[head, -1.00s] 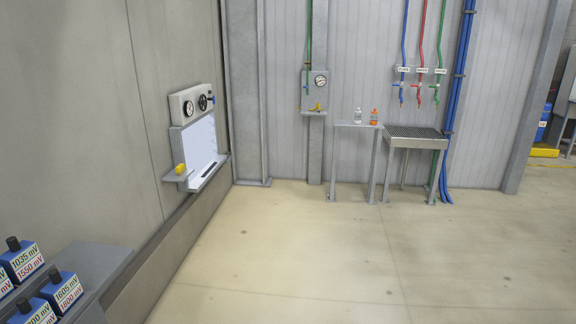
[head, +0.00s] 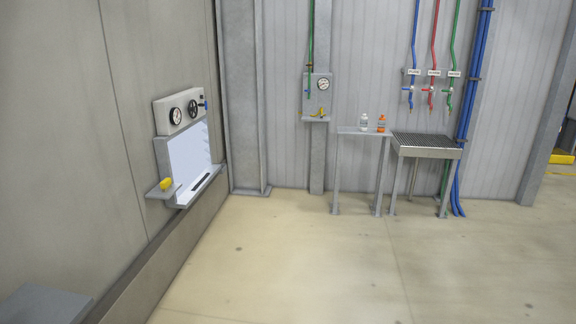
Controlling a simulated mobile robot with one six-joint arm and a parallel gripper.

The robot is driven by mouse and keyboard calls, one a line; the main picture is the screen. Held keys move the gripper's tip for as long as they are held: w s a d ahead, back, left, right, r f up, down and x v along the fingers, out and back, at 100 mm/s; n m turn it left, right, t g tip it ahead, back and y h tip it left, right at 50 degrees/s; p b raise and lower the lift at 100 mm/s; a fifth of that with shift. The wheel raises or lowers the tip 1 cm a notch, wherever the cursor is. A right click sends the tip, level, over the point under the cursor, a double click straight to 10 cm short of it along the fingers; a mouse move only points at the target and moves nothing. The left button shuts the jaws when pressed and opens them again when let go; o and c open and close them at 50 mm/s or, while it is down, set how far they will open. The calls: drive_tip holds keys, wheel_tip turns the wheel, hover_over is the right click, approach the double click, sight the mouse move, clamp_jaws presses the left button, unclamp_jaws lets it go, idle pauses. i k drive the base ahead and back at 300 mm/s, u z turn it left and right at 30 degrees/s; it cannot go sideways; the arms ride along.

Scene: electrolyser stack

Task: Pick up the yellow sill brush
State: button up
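A small yellow object (head: 165,184), which looks like the sill brush, lies on a small grey side shelf (head: 160,192) at the left end of the lit window on the left wall. It is too small to make out bristles or a handle. A dark bar (head: 201,183) lies on the window sill (head: 208,186) to its right. My gripper is not in view.
A gauge panel (head: 181,111) sits above the window. A thin table (head: 357,131) with two bottles and a grated stand (head: 425,153) are at the back wall. A grey ledge corner (head: 45,305) is at bottom left. The floor between is clear.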

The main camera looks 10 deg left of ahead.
sight(166, 185)
drive_tip(key=u, duration=0.2)
drive_tip(key=i, duration=1.5)
drive_tip(key=u, duration=0.55)
drive_tip(key=i, duration=0.7)
drive_tip(key=u, duration=0.8)
drive_tip(key=i, duration=0.5)
drive_tip(key=u, duration=1)
drive_tip(key=i, duration=1)
drive_tip(key=u, duration=0.45)
